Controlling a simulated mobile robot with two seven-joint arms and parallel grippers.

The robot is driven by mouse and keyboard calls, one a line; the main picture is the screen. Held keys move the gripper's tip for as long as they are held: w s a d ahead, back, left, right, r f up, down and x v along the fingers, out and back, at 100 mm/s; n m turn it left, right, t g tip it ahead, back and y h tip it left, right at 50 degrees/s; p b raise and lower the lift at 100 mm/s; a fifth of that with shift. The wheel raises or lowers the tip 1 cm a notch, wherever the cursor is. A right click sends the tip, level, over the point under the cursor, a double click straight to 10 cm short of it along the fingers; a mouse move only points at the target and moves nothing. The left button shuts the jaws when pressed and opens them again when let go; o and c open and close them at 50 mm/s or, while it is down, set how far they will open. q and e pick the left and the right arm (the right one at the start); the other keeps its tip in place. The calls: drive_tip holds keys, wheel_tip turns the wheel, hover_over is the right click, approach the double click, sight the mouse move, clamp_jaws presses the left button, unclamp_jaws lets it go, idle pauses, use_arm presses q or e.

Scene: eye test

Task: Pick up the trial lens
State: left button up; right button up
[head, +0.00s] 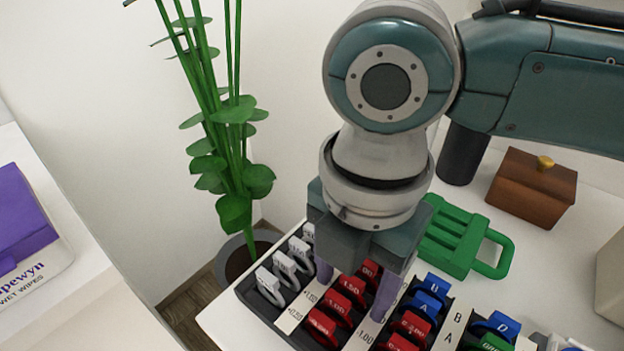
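Trial lenses stand in rows in a dark tray (258,308) on the white table. White-handled lenses (284,266) are in its left row, red-handled lenses (337,303) in the row beside it, and blue-handled lenses (428,296) further right. The frames do not show which lens the task means. My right gripper (355,284) points down over the red row. Its two purple-grey fingers are apart, one on each side of the row, with red handles between and in front of them. I cannot tell whether either finger touches a lens. The gripper's body hides the back of the tray. My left gripper is out of view.
A green rack with a handle (452,247) lies behind the tray. A brown box with a gold knob (530,190) and a dark cylinder (463,156) stand further back. A potted plant (235,207) is left of the table. A purple wipes box (22,218) sits far left.

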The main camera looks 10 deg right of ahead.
clamp_jaws()
idle(0.3)
